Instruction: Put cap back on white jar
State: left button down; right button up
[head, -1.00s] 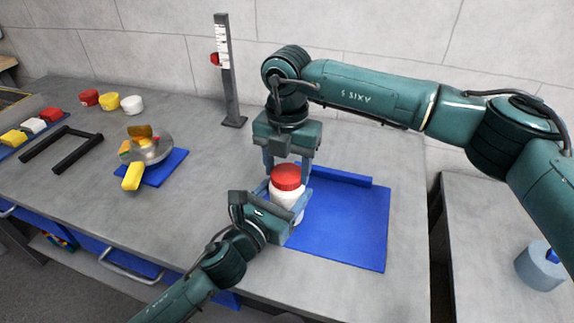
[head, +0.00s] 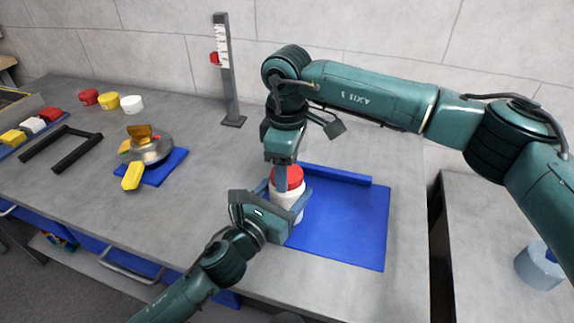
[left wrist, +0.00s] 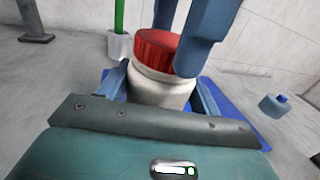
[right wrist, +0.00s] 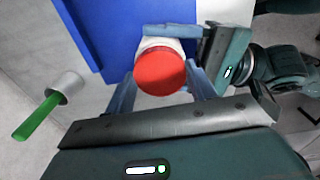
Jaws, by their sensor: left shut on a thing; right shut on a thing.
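The white jar (head: 284,209) stands upright at the left end of the blue mat (head: 345,225). The red cap (head: 293,176) sits on the jar's mouth; in the left wrist view the cap (left wrist: 157,50) is on top of the white body (left wrist: 158,86). My left gripper (head: 285,200) is shut around the jar's body from the front. My right gripper (head: 282,178) comes down from above and is shut on the red cap; the cap's round top shows in the right wrist view (right wrist: 160,72). I cannot tell how tightly the cap is seated.
A grey post with a scale (head: 226,75) stands behind. Red, yellow and white caps (head: 110,101) lie at the back left. A metal piece with yellow parts (head: 148,148) sits on a small blue mat. The right of the big mat is free.

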jog(key=o, duration=1)
jog(key=shift+c, duration=0.2)
jog(key=shift+r, duration=2.3)
jog(key=shift+c, duration=0.4)
